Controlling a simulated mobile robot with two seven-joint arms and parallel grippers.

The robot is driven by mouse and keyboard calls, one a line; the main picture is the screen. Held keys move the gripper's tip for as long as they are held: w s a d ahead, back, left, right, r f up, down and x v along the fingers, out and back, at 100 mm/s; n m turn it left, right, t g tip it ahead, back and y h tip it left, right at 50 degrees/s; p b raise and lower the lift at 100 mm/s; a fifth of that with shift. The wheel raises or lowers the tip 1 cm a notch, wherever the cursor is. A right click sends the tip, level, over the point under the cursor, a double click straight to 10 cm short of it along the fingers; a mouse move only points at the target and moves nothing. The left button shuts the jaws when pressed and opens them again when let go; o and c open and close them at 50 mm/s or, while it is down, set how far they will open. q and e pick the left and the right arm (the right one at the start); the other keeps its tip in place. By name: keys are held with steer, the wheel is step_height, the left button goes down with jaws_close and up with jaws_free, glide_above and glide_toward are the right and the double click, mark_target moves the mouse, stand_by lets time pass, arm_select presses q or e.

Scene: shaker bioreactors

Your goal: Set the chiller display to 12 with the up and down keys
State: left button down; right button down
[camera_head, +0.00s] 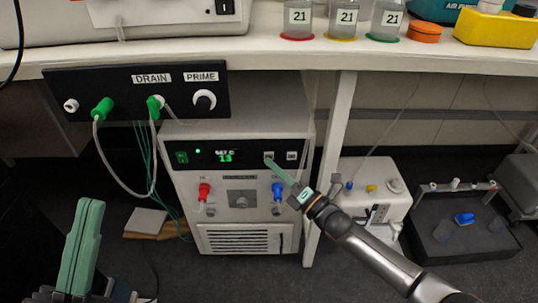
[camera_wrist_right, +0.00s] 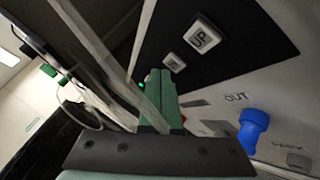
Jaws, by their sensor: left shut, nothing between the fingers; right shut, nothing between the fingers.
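The chiller (camera_head: 245,115) stands under the bench, and its lit display (camera_head: 225,158) reads 13 in green. Two small pale keys sit right of the display: a left key (camera_head: 269,156) and a right key (camera_head: 292,156). The right wrist view shows the UP key (camera_wrist_right: 202,37) and the other key (camera_wrist_right: 173,62), whose label I cannot read. My right gripper (camera_head: 271,164) is shut and empty, its green tip at the left key; I cannot tell whether it touches. The right wrist view shows its fingers (camera_wrist_right: 160,85) too. My left gripper (camera_head: 90,205) is shut, empty and away from the chiller.
A red valve (camera_head: 204,192) and a blue valve (camera_head: 278,191) are below the chiller panel. The DRAIN and PRIME panel (camera_head: 135,92) hangs above left with tubing. A white bench leg (camera_head: 331,150) stands right of the chiller. A pump box (camera_head: 365,195) is beyond it.

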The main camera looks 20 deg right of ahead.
steer(key=s+a+p, duration=0.1)
steer(key=s+p, duration=0.2)
steer(key=s, duration=0.2)
steer(key=shift+s+a+p, duration=0.3)
steer(key=shift+s+p, duration=0.05)
steer(key=shift+s, duration=0.05)
stand_by(2.5)
